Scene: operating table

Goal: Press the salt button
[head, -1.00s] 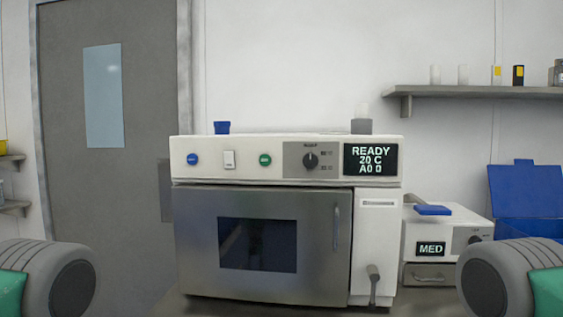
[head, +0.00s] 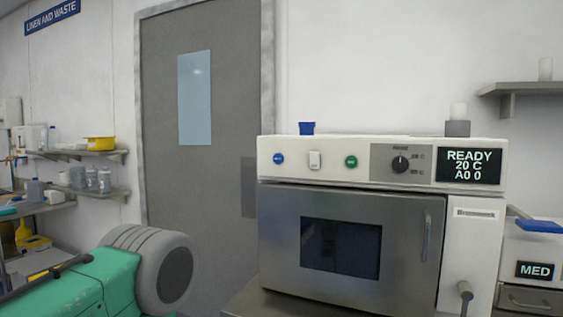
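A white and steel washer-like machine (head: 350,240) stands on a bench at the centre right. The labels on the buttons are too small to read, so I cannot tell which one is for salt. A blue cap (head: 307,128) sits on top of the machine. A green and grey part of my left arm shows at the lower left. Neither gripper is in view.
A smaller white unit (head: 535,262) with a MED display stands to the right. A grey door (head: 208,110) is behind, left of the machine. Shelves at the left hold bottles and a yellow container (head: 100,144). A wall shelf (head: 510,89) is at the upper right.

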